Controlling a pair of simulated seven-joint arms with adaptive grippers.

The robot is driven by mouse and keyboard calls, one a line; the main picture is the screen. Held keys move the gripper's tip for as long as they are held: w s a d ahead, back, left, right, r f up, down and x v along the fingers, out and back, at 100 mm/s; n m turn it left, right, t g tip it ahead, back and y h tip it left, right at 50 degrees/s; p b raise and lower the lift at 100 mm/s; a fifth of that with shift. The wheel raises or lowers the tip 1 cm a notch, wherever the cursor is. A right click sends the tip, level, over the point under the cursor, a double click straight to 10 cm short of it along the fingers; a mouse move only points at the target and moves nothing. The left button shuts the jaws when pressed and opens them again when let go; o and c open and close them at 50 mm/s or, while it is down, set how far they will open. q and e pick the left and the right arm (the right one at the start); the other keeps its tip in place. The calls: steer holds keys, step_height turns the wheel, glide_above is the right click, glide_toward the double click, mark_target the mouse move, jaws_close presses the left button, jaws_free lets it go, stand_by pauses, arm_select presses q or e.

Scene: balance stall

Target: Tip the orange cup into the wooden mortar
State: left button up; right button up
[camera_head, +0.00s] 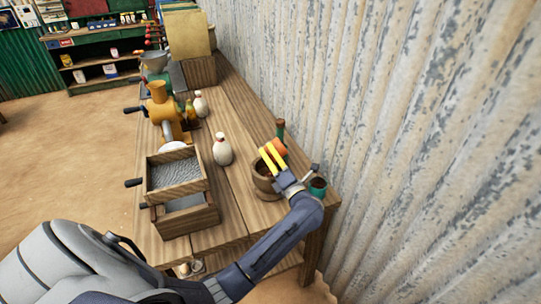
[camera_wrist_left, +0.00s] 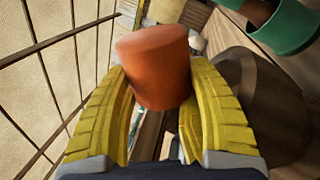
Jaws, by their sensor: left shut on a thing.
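The orange cup (camera_head: 280,147) is held between the yellow fingers of my left gripper (camera_head: 271,159). In the left wrist view, the orange cup (camera_wrist_left: 153,68) sits between both fingers of the gripper (camera_wrist_left: 155,100), its closed-looking end toward the camera's far side; its opening and contents are hidden. The wooden mortar (camera_head: 262,188) stands on the table just below the fingers, partly covered by them, with a dark inside. The cup is by the mortar's far right rim in the head view; how high above it I cannot tell. My right gripper is not in view.
A teal cup (camera_head: 318,190) stands right of the gripper near the table edge, and a green bottle (camera_head: 280,128) stands behind the orange cup. The corrugated wall (camera_head: 400,120) runs close along the right.

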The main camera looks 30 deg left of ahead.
arm_select(q)
steer(key=shift+f, duration=0.4)
